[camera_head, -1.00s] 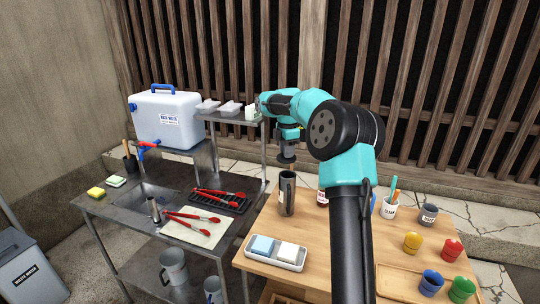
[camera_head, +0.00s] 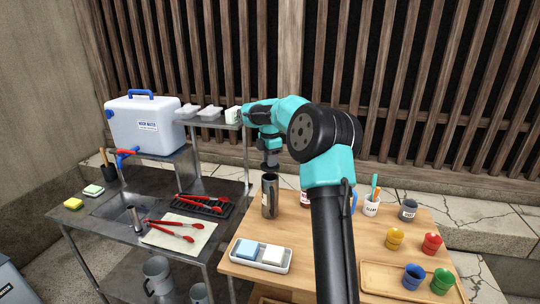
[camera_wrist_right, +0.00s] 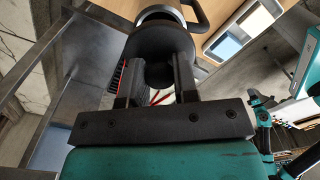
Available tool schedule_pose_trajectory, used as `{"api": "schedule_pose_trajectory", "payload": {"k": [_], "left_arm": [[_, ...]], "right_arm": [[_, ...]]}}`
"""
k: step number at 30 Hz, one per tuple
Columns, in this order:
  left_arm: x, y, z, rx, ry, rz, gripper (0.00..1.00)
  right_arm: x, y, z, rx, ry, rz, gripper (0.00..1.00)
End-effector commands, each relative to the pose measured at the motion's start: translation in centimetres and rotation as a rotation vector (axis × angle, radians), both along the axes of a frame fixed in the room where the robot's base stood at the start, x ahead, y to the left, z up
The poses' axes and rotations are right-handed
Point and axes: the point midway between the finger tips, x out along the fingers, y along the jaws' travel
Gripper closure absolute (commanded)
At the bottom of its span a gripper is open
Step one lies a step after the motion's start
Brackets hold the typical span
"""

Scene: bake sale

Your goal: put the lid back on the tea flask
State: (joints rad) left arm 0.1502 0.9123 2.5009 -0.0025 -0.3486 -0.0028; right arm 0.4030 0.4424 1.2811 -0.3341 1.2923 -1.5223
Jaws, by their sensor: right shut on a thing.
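The tea flask (camera_head: 270,200) is a tall dark metal cylinder standing upright at the left part of the wooden table. My right gripper (camera_head: 269,161) points down above it, shut on the dark round lid (camera_head: 270,171). The lid is right over the flask's mouth; whether it touches the rim I cannot tell. In the right wrist view the lid (camera_wrist_right: 160,38) sits between the two fingers of my right gripper (camera_wrist_right: 157,75), and the flask (camera_wrist_right: 160,13) with its handle shows just beyond it. My left gripper is not in view.
A white tray (camera_head: 236,262) with a blue and a white block lies in front of the flask. A jar (camera_head: 305,199) stands close to its right, partly behind my arm. A cup (camera_head: 371,207) with utensils and several colored pieces stand farther right. The metal sink counter (camera_head: 108,228) is to the left.

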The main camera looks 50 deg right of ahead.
Motion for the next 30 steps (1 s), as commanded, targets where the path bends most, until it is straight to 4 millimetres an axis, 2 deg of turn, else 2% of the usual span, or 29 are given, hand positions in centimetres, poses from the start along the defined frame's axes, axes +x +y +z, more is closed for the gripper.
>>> {"api": "schedule_pose_trajectory", "payload": {"k": [9,15,30], "left_arm": [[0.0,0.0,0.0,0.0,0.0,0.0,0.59],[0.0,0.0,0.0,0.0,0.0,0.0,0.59],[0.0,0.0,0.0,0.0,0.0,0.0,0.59]], "right_arm": [[0.0,0.0,-2.4,0.0,0.0,-0.001,0.95],[0.0,0.0,-3.4,0.0,0.0,-0.001,0.95],[0.0,0.0,-3.6,0.0,-0.001,-0.001,0.95]]}}
